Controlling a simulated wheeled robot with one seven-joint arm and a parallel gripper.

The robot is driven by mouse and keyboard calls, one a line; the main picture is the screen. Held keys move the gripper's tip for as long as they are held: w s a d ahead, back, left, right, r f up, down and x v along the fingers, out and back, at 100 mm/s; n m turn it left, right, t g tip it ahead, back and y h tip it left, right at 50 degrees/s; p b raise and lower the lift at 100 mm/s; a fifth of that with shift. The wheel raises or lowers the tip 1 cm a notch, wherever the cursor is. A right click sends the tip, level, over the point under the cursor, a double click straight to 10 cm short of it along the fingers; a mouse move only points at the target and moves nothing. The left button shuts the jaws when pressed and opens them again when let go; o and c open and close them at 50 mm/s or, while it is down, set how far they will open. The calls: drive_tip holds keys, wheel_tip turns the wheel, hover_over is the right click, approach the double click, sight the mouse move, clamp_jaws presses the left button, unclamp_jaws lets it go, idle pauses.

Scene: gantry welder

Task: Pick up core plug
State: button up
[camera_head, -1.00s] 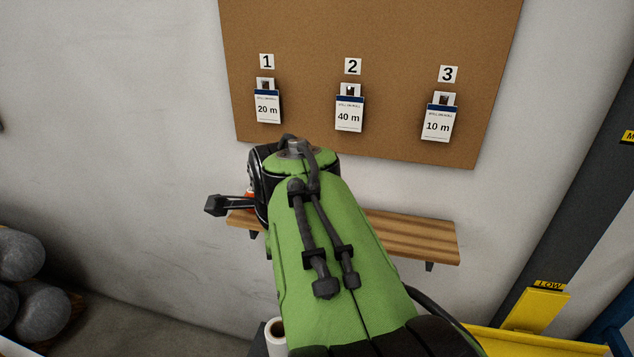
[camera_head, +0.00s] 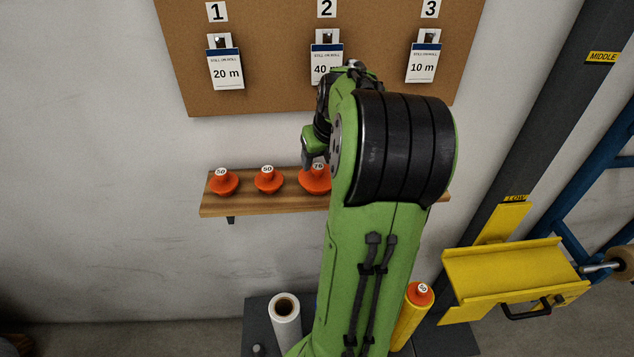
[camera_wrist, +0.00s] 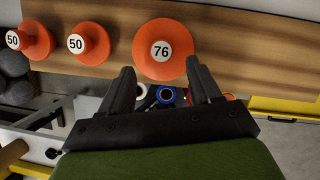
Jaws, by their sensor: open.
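Orange core plugs stand on a wooden shelf (camera_head: 260,204). The plug marked 76 (camera_head: 314,180) is the largest and is partly hidden by my arm in the head view. In the wrist view the 76 plug (camera_wrist: 162,30) lies just beyond my open, empty fingers (camera_wrist: 160,72), apart from them. Two smaller plugs sit to its left, a far left one (camera_head: 223,182) and a middle one (camera_head: 268,180); both read 50 in the wrist view. Another orange plug (camera_head: 419,292) is in the top of a yellow roll (camera_head: 408,325). My gripper (camera_head: 308,160) is near the 76 plug.
A corkboard (camera_head: 275,85) with numbered cards 20 m, 40 m and 10 m hangs above the shelf. A white roll (camera_head: 286,325) stands below. A yellow tray (camera_head: 510,270) and dark post (camera_head: 540,130) are on the right. The wall at left is clear.

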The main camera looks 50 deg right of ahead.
sight(319, 167)
drive_tip(key=x, duration=0.5)
drive_tip(key=shift+w+d+f+b, duration=0.25)
drive_tip(key=shift+d+b, duration=0.1)
drive_tip(key=shift+b, duration=0.05)
drive_tip(key=shift+s+a+r, duration=0.1)
clamp_jaws()
